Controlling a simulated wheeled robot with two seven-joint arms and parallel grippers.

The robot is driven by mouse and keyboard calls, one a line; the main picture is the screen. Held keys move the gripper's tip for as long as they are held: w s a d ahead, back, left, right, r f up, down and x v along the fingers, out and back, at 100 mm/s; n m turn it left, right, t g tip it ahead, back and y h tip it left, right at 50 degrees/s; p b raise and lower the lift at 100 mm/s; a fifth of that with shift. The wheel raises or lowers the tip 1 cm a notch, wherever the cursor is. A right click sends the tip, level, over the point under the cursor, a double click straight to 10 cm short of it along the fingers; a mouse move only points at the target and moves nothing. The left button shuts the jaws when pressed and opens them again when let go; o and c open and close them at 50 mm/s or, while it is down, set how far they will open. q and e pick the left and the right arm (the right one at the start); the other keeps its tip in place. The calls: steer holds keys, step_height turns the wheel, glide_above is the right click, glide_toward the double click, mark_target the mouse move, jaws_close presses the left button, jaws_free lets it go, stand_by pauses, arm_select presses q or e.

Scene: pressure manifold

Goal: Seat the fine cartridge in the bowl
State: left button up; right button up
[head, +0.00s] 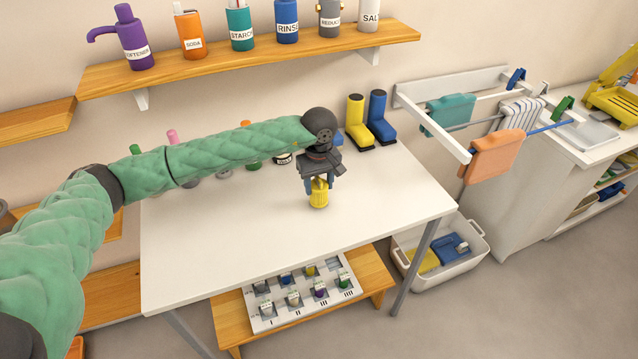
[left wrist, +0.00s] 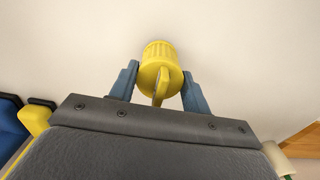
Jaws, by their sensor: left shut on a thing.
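A yellow ribbed cartridge (head: 318,195) with a flat fin handle is at the middle of the white table (head: 400,190). My left gripper (head: 317,179) points down over it. In the left wrist view the yellow cartridge (left wrist: 158,65) is between the two blue-grey fingers of my left gripper (left wrist: 158,88), which is shut on its fin. I cannot tell whether the cartridge touches the tabletop. No bowl can be made out for sure. My right gripper is not in view.
Yellow and blue boots (head: 367,118) stand at the table's back right. Small bottles stand behind my left arm. A shelf (head: 250,55) with labelled bottles hangs above. A numbered tray (head: 300,293) sits on a low bench below. The table's front and right are clear.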

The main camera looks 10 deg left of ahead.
arm_select(q)
steer(key=shift+f, duration=0.7)
steer(key=shift+f, duration=0.1)
steer(key=o, duration=1)
